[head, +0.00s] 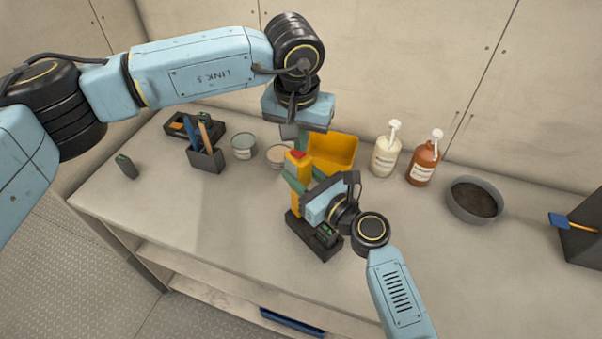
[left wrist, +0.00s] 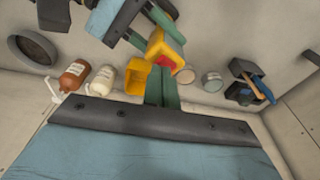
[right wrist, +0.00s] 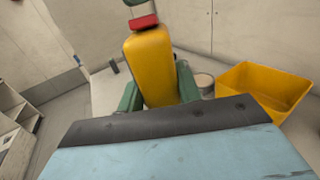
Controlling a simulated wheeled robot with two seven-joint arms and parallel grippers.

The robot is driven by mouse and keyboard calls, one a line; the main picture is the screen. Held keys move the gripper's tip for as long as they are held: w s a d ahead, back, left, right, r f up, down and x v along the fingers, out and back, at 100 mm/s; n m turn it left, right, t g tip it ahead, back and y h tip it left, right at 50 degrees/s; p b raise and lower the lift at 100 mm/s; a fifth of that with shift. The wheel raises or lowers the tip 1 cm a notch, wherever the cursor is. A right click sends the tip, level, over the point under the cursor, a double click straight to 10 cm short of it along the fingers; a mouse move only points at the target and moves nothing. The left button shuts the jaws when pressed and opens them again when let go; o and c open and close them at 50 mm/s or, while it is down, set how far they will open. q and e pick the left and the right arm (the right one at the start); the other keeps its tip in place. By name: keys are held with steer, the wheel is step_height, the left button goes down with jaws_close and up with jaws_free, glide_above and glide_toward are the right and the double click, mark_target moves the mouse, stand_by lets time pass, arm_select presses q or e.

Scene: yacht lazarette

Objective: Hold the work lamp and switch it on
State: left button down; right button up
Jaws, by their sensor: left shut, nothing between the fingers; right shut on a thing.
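The work lamp (head: 295,204) is yellow and upright, with a red switch (head: 298,154) on top. It also shows in the right wrist view (right wrist: 148,68) and the left wrist view (left wrist: 158,42). My right gripper (head: 297,181) is shut on the lamp's body, one green finger on each side. My left gripper (head: 298,139) is shut and empty just above the red switch. Its fingertips (right wrist: 133,2) show at the top of the right wrist view, close over the switch. I cannot tell whether they touch it. No lit lamp face shows.
A dark tray (head: 299,232) lies at the lamp's foot. A yellow bin (head: 338,150), cans (head: 243,146), a tool holder (head: 206,160), two pump bottles (head: 421,165) and a grey bowl (head: 459,207) stand along the back.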

arm_select(q)
steer(key=shift+f, duration=0.45)
steer(key=shift+r, duration=3.55)
arm_select(e)
steer(key=o, duration=1.3)
steer(key=shift+c, duration=0.2)
steer(key=v, duration=1.2)
